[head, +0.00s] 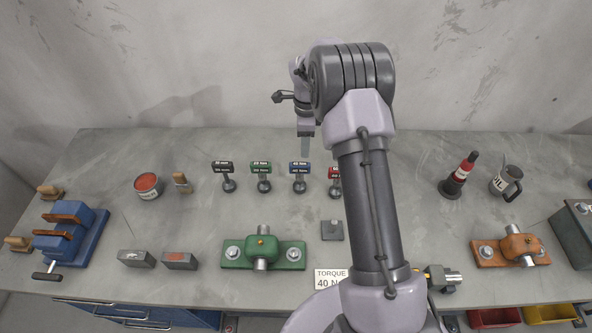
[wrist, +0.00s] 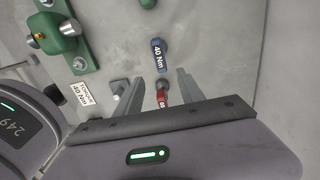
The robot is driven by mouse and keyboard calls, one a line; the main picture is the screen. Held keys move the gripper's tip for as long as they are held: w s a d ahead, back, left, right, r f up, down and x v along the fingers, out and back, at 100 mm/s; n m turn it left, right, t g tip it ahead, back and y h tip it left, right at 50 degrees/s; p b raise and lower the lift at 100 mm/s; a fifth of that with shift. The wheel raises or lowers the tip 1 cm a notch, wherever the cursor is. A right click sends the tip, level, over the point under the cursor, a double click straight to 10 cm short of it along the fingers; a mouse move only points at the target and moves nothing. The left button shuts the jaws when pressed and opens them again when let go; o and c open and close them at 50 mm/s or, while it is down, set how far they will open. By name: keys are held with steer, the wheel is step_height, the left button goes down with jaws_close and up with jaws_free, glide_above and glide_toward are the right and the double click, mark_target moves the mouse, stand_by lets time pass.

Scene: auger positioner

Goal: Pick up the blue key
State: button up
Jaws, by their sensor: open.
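The blue key (head: 299,168) has a blue T-shaped head and stands on the grey bench in a row with a black key (head: 223,168), a green key (head: 261,168) and a red key (head: 334,175). In the wrist view the blue key (wrist: 158,48), labelled 40 Nm, lies just beyond my fingertips. My gripper (wrist: 161,75) is open and empty, its fingers spread to either side. The red key (wrist: 162,97) shows between the fingers, partly hidden by the gripper body. In the head view my gripper (head: 305,148) hangs behind the blue key; my arm partly hides the red key.
A sign (head: 331,278) reads torque 40 N, partly hidden. A green clamped fixture (head: 290,254) and a small grey block with a post (head: 332,230) stand in front of the keys.

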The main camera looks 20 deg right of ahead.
mark_target(300, 164)
steer(key=f, duration=0.3)
steer(key=a+f, duration=0.1)
steer(key=f, duration=0.3)
steer(key=w+f, duration=0.1)
steer(key=f, duration=0.3)
steer(key=shift+a, duration=0.15)
steer(key=shift+s, duration=0.15)
steer(key=shift+c, duration=0.6)
jaws_close()
